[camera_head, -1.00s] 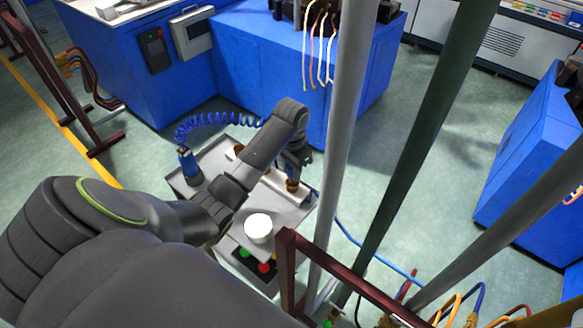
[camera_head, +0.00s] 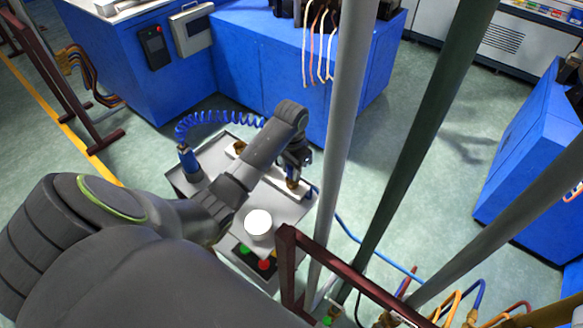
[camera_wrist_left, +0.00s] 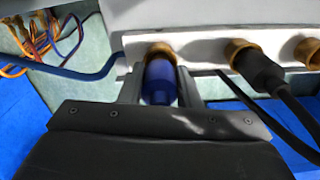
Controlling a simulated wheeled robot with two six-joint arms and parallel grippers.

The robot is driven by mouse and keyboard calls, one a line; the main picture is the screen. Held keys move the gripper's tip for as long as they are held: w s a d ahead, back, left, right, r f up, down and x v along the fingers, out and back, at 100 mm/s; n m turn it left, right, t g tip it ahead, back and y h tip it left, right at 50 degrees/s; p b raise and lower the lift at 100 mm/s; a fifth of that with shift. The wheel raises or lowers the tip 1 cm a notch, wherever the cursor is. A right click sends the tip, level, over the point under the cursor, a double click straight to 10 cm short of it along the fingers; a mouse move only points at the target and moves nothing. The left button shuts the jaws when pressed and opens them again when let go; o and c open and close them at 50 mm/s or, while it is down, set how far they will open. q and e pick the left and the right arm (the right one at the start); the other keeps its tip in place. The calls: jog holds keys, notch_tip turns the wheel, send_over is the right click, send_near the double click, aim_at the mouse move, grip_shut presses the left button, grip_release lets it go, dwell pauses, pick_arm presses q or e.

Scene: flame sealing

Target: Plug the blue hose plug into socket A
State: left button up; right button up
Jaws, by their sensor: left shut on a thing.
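The blue hose plug (camera_wrist_left: 160,84) is between the two grey fingers of my left gripper (camera_wrist_left: 160,90), which is shut on it. Its front end meets a brass socket (camera_wrist_left: 158,49) at the left end of a white manifold bar (camera_wrist_left: 205,50). I cannot tell how deep it sits, and I see no letter marking the socket. In the head view my left gripper (camera_head: 297,161) is over the front end of the white bar (camera_head: 262,172), near a brass socket (camera_head: 292,184). My arm hides part of the bar. My right gripper is not in view.
A black plug (camera_wrist_left: 262,72) fills the middle socket, and another brass socket (camera_wrist_left: 310,52) is to its right. A white round cap (camera_head: 258,223) and a dark red rail (camera_head: 350,272) are close by.

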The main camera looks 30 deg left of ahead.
pick_arm(q)
jog(key=shift+f, duration=0.45)
jog(key=o, duration=1.1)
jog(key=shift+f, duration=0.1)
